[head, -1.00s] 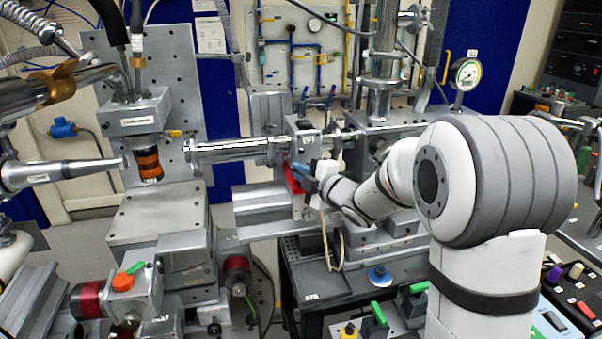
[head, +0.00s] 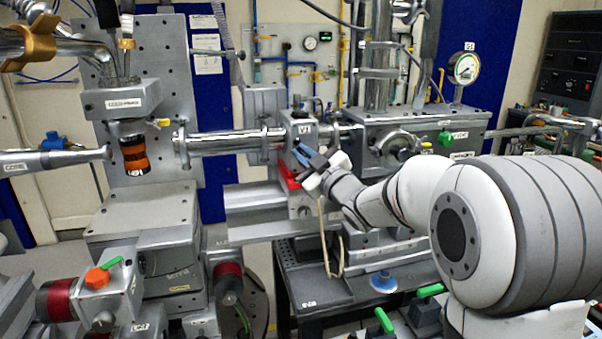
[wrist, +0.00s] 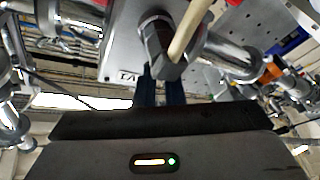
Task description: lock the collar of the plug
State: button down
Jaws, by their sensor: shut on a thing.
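The plug (wrist: 158,45) shows in the wrist view as a dark, faceted metal collar at the face of the grey box marked V1 (wrist: 122,48). A beige cable (wrist: 190,28) leads away from it. My gripper (wrist: 165,88) has its dark blue fingers shut on the plug's collar, and the fingers partly hide behind it. In the head view my gripper (head: 304,156) is tilted at the front of the V1 box (head: 300,128). There the plug is hidden by my gripper, and the cable (head: 323,225) hangs down below it. I cannot tell the collar's lock state.
A red part (head: 287,172) sits close beside my gripper. A horizontal beam pipe (head: 225,142) runs left from the box. A chamber with a round port (head: 395,147) stands to the right.

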jog(key=m+t+b, duration=0.1)
jog(key=m+b, duration=0.1)
jog(key=m, duration=0.1)
jog(key=d+m+t+h+b, duration=0.1)
jog(key=m+b, duration=0.2)
jog(key=shift+w+d+t, duration=0.15)
jog(key=shift+t, duration=0.15)
jog(key=shift+r+m+h, duration=0.15)
jog(key=shift+m+h, duration=0.15)
jog(key=shift+h, duration=0.1)
jog(key=c, duration=1.5)
grip_release()
jog(key=shift+d, duration=0.1)
jog(key=b+v, duration=0.1)
jog(key=v, duration=0.6)
jog(key=shift+s+d, duration=0.2)
jog(key=shift+s, duration=0.05)
